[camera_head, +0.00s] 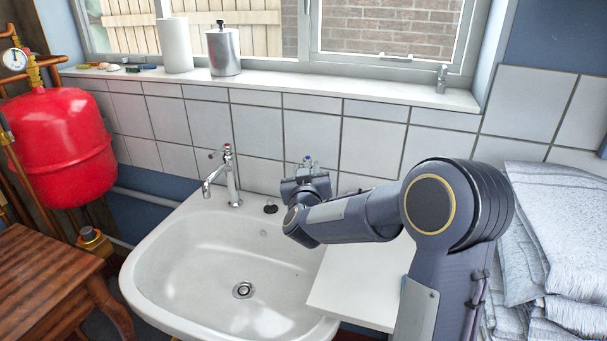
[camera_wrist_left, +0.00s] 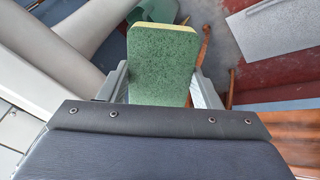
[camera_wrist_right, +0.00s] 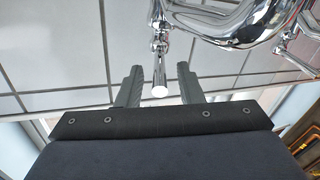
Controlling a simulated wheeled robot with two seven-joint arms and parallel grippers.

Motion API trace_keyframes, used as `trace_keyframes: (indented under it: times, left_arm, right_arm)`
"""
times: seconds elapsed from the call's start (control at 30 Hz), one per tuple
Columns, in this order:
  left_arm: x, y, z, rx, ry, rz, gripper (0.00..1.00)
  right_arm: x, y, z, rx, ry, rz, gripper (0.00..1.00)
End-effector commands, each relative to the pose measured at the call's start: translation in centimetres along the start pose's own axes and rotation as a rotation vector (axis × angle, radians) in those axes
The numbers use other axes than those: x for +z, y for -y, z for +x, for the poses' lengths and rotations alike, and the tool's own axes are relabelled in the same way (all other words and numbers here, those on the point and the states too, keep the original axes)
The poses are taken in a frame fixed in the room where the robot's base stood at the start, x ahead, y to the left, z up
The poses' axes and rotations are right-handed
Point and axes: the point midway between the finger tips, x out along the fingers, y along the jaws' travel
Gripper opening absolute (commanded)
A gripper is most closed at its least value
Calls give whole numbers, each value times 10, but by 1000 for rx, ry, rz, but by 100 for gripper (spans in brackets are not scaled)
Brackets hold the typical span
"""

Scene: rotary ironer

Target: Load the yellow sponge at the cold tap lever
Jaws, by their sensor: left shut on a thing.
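The sponge (camera_wrist_left: 162,65) shows in the left wrist view, with a green scouring face towards the camera and a thin yellow edge at the far end. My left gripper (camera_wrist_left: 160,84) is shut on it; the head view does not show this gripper. The cold tap with a blue cap (camera_head: 307,160) stands at the right rear of the basin, mostly hidden by my right gripper (camera_head: 306,183). In the right wrist view, a chrome lever end (camera_wrist_right: 160,90) lies between the fingers of my right gripper (camera_wrist_right: 159,86). Gaps show on both sides, so it is open.
A chrome tap with a red mark (camera_head: 229,175) stands at the rear left of the white basin (camera_head: 190,262), which is empty. A dark plug (camera_head: 270,208) sits between the taps. A white board (camera_head: 350,285) and folded towels (camera_head: 560,225) are at the right.

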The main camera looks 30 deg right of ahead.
Motion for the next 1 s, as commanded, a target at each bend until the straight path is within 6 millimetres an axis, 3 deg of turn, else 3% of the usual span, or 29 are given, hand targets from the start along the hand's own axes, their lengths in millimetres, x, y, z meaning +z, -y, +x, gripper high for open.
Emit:
trace_keyframes:
  times: [0.17,0.6,0.77,1.0]
  left_arm:
    - [1,0,1,0,0,0,36]
    - [1,1,3,0,0,0,36]
    - [1,1,3,0,0,0,36]
    - [1,1,3,0,0,0,36]
  right_arm:
    - [-1,1,-17,-2,-1,1,34]
    - [0,1,-104,-3,-1,2,34]
    - [0,0,-117,-2,-1,1,34]
    - [0,0,-120,0,0,0,34]
